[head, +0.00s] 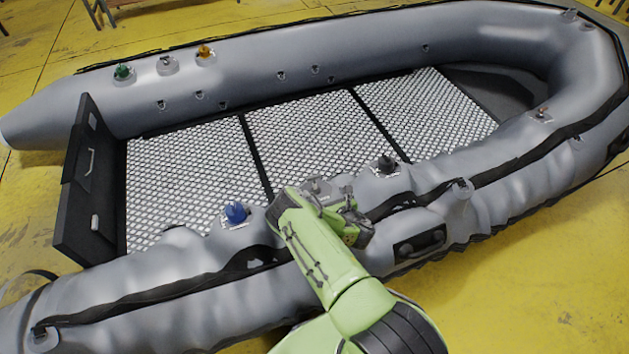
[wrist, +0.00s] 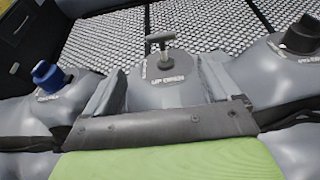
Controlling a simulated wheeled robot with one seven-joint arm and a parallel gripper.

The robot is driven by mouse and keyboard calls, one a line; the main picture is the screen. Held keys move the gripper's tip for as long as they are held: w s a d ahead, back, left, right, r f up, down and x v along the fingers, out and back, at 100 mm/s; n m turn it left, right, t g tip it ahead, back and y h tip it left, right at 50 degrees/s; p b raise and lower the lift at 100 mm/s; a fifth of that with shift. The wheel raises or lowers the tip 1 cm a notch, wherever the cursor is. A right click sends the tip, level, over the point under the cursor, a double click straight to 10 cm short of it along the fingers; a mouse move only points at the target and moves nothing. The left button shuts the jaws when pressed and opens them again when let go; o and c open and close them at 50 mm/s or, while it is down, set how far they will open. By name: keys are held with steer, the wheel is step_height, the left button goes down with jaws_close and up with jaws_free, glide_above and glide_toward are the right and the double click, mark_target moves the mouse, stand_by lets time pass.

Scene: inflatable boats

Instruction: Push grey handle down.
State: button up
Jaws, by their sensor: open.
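The grey handle (wrist: 160,42) is a small T-shaped knob on a thin upright stem, on a round valve plate marked "UP OPEN" on the near tube. In the wrist view it stands raised above its plate, just beyond and between my fingers. My gripper (wrist: 162,70) is open, with one finger on each side of the plate and nothing between them. In the head view my gripper (head: 325,195) is over the near tube, and the grey handle (head: 315,184) is small and partly hidden there.
A blue knob (head: 236,212) is left of my gripper and a black knob (head: 386,163) is right. Green (head: 122,71), grey (head: 166,64) and orange (head: 205,52) knobs sit on the far tube. The patterned boat floor (head: 310,130) is clear.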

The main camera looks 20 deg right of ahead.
mark_target(315, 183)
steer(key=b+x, duration=0.2)
steer(key=x, duration=0.4)
steer(key=b+x, duration=0.2)
steer(key=x, duration=0.4)
steer(key=shift+f, duration=0.3)
steer(key=shift+w+b, duration=0.4)
steer(key=shift+w, duration=0.2)
steer(key=shift+c, duration=0.4)
steer(key=c, duration=1.4)
steer(key=f+b, duration=0.2)
steer(key=f, duration=0.1)
steer(key=shift+s+f, duration=0.2)
steer(key=shift+s, duration=0.15)
steer(key=shift+c, duration=0.2)
steer(key=shift+r, duration=0.1)
steer(key=o, duration=1.3)
steer(key=shift+o, duration=1.1)
